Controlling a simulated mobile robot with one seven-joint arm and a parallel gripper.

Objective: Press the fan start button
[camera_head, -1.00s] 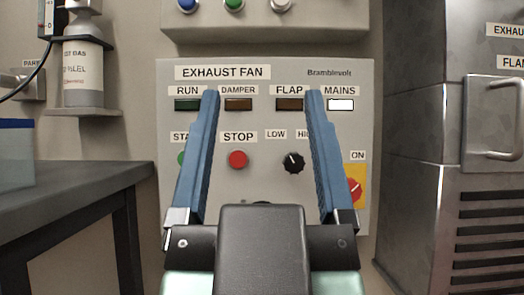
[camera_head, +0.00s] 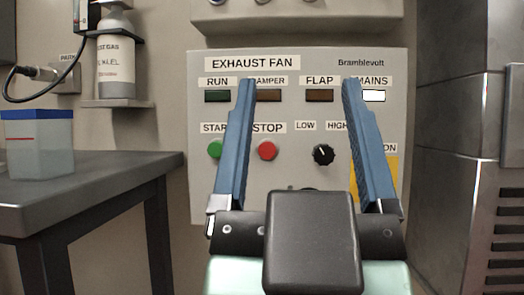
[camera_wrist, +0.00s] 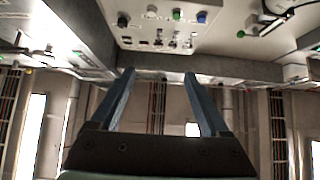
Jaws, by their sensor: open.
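The exhaust fan panel (camera_head: 300,180) is a light grey box on the wall, seen in the head view. Its green START button (camera_head: 215,149) sits at the left, beside the red STOP button (camera_head: 267,151). The RUN lamp (camera_head: 217,96) above START is dark green and looks unlit. My gripper (camera_head: 298,85) is open and empty, its two blue fingers in front of the panel. The left finger passes between START and STOP in the picture, so START shows to the left of it. My gripper (camera_wrist: 160,75) also shows open in the wrist view, whose view of the buttons is unclear.
A black LOW/HIGH knob (camera_head: 323,154) shows between the fingers; the MAINS lamp (camera_head: 373,96) is lit white. The right finger partly hides a yellow plate (camera_head: 390,168). A dark table (camera_head: 90,190) with a clear blue-lidded box (camera_head: 38,150) stands left, a metal cabinet (camera_head: 445,130) right.

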